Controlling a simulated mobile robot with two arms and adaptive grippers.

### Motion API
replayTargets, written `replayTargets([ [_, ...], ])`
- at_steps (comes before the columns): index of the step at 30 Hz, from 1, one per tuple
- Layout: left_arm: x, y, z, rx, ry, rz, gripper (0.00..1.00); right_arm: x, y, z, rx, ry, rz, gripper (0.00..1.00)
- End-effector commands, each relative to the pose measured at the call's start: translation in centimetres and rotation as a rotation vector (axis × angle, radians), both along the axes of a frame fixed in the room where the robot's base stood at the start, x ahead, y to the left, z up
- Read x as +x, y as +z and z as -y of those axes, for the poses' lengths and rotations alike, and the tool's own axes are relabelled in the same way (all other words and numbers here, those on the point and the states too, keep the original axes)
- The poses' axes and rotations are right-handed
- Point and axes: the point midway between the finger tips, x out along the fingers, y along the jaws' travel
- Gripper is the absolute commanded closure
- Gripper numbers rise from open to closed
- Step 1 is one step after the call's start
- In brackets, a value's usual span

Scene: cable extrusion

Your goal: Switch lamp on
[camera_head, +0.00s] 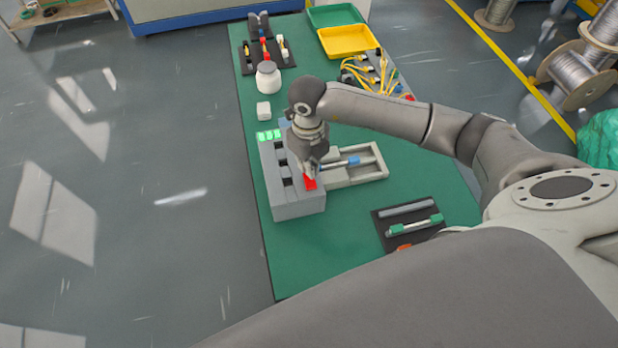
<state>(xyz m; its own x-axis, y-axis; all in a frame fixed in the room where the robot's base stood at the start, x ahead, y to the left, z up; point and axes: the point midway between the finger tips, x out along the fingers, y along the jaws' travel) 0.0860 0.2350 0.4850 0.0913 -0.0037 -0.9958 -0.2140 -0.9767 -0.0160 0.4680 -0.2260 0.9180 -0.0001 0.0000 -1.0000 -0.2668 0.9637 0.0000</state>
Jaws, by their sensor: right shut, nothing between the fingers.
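A red part (310,184) sits at the near right of the box top. My right gripper (310,172) points down at the red part and is shut and empty. Its fingertips are at or just above the red part; I cannot tell whether they touch. The gripper and wrist hide part of the box top. My left gripper is not in view.
A beige frame with a blue-ended rod (345,162) adjoins the box on the right. A black tool tray (421,239) lies at the near right. A white jar (268,78), yellow cables (378,75) and a yellow tray (347,41) stand farther back.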

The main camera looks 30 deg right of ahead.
Motion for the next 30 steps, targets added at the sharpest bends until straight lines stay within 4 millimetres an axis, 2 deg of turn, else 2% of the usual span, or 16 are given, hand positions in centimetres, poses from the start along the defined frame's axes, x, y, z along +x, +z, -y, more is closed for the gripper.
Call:
replayTargets([
  [30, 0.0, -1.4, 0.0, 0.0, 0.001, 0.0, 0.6, 0.0, -1.6, 0.0, 0.0, 0.0, 0.0, 1.0],
])
